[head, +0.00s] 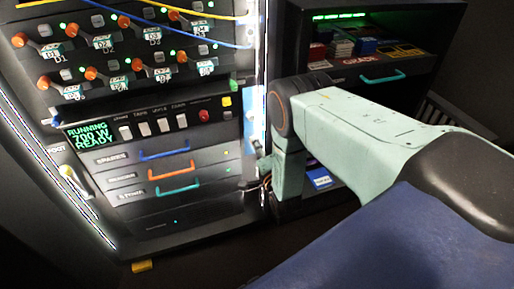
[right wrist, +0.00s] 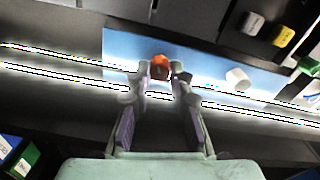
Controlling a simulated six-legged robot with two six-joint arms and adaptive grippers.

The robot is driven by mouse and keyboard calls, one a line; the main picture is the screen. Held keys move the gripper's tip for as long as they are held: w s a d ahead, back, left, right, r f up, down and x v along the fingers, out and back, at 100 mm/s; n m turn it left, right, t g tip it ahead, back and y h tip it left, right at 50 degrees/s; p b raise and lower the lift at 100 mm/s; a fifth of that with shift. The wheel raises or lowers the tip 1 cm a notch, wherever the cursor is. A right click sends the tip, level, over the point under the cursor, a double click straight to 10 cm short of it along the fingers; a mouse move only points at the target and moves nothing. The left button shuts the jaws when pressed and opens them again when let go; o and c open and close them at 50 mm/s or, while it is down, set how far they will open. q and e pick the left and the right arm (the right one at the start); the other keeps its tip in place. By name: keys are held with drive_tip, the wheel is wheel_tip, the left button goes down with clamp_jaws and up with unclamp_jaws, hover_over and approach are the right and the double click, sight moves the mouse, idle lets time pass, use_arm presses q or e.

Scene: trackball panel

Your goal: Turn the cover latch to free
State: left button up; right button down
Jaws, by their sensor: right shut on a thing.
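An orange latch knob (right wrist: 160,61) sits on a light blue plate (right wrist: 207,66) in the right wrist view. The two fingertips of my right gripper (right wrist: 161,82) are closed around the knob's sides. In the head view my right gripper (head: 262,168) is at the right edge of the control panel, by the blue plate (head: 250,122); the arm and glare hide the knob there. The knob's turn angle is hard to read. My left gripper does not show in either view.
A white knob (right wrist: 238,79) stands on the same plate beside the orange one. The panel has drawers with a blue handle (head: 165,150), and a display (head: 88,134) reads "RUNNING 700 W READY". A dark cabinet (head: 440,75) stands to the right. Blue and yellow cables cross the panel top.

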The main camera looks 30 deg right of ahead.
drive_tip(key=m+b, duration=0.1)
drive_tip(key=m, duration=0.4)
drive_tip(key=shift+w+r+m, duration=0.1)
drive_tip(key=shift+m, duration=0.2)
idle(0.4)
drive_tip(key=c, duration=1.2)
unclamp_jaws()
drive_tip(key=v, duration=1.2)
